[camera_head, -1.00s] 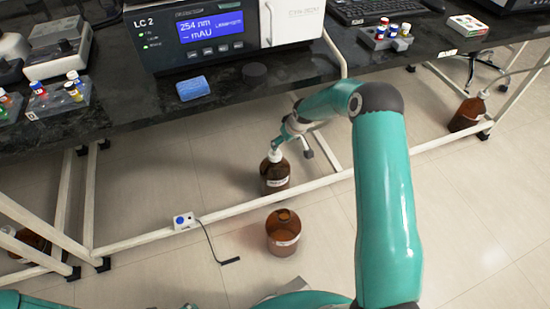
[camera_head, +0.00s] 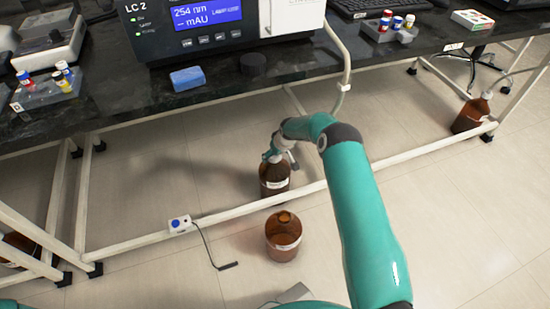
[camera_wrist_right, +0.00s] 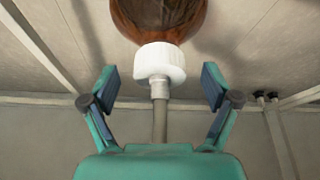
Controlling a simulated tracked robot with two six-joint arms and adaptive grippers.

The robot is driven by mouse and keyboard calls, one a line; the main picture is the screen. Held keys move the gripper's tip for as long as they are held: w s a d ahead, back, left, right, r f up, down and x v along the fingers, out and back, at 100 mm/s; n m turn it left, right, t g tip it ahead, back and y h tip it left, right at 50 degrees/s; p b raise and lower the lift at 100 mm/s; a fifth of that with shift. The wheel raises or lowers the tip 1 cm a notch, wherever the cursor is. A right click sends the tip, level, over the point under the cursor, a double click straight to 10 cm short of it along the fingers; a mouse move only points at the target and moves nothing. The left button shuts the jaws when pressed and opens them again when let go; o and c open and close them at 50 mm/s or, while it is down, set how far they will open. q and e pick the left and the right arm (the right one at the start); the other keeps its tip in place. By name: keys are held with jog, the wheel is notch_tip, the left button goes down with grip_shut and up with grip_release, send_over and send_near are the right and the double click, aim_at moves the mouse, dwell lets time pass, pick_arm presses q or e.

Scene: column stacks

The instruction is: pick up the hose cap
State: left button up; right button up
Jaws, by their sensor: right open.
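The hose cap (camera_wrist_right: 160,62) is white and ribbed, with a grey fitting and hose (camera_wrist_right: 160,120) running from it toward my wrist. It sits at the mouth of a brown bottle (camera_wrist_right: 158,18). In the head view this bottle (camera_head: 274,181) stands upright under the bench, and my gripper mostly hides its top. My right gripper (camera_wrist_right: 159,82) is open, with a fingertip on each side of the cap and a visible gap on both sides. In the head view the right gripper (camera_head: 271,156) is at the bottle's top. My left gripper is not in view.
An open brown bottle (camera_head: 283,241) stands in front, near a white frame rail (camera_head: 235,212) with a switch box (camera_head: 180,223). The black bench (camera_head: 215,95) overhangs behind. Another brown bottle with a hose (camera_head: 470,116) stands at far right.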

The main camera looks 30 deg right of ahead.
jog(key=shift+w+f, duration=0.1)
jog(key=shift+f, duration=0.25)
jog(key=shift+c, duration=0.3)
jog(key=c, duration=1.1)
jog(key=shift+r, duration=0.1)
notch_tip(320, 180, up, 9)
jog(key=p, duration=0.3)
jog(key=shift+r, duration=0.45)
